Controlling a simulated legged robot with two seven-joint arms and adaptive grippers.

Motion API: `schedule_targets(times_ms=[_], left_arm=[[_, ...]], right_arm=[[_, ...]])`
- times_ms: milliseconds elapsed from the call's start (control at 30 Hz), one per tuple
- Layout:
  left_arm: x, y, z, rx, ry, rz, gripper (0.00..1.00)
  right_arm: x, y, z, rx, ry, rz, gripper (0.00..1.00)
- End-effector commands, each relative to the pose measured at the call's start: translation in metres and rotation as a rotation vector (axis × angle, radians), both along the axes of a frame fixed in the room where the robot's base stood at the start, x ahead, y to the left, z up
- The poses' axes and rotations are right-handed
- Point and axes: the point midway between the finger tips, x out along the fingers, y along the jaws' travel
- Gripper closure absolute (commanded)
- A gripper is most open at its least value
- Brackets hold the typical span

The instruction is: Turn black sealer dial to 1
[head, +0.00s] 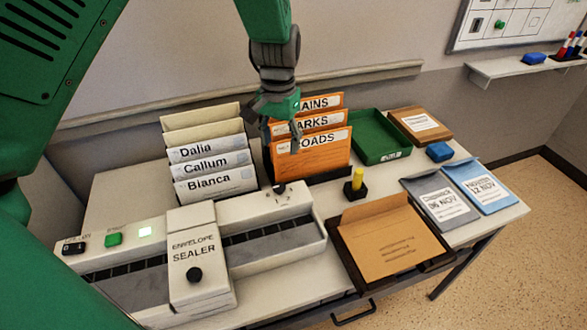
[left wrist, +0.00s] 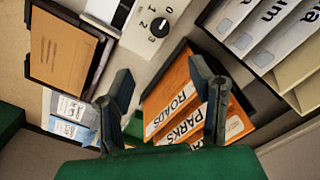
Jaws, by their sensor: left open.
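The envelope sealer (head: 192,258) is a long white machine on the desk. Its black dial (head: 280,188) sits at the far right end of the sealer, on a white panel with marks. In the left wrist view the dial (left wrist: 160,27) is near the top, with the numbers 0 to 3 around it; its pointer is too small to read surely. My left gripper (head: 281,137) hangs above and behind the dial, in front of the orange folders. Its fingers (left wrist: 161,78) are open, empty and apart from the dial. My right gripper is not in view.
Orange folders (head: 322,158) stand close behind the dial, with white name folders (head: 215,186) to their left. A yellow-handled stamp (head: 356,183) and a tray with a brown envelope (head: 388,240) are to the right. A round black knob (head: 194,274) is on the sealer's cover.

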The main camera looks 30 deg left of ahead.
Motion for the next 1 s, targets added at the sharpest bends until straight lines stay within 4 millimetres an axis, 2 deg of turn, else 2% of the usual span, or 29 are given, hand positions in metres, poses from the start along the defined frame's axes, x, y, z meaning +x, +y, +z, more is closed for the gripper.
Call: schedule_targets(times_ms=[167,400,600,800,1000], left_arm=[[-0.001,0.004,-0.022,-0.004,0.005,0.001,0.51],[0.003,0.010,-0.078,-0.010,0.010,0.002,0.51],[0.001,0.005,-0.113,-0.006,0.006,0.002,0.51],[0.001,0.001,-0.133,-0.002,0.004,0.001,0.51],[0.002,0.003,-0.139,-0.003,0.003,0.001,0.51]], right_arm=[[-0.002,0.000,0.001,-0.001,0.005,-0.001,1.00],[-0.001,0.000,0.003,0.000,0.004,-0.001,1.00],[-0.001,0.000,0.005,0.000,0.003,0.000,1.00],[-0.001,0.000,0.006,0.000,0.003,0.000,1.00],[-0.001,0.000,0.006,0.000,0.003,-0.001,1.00]])
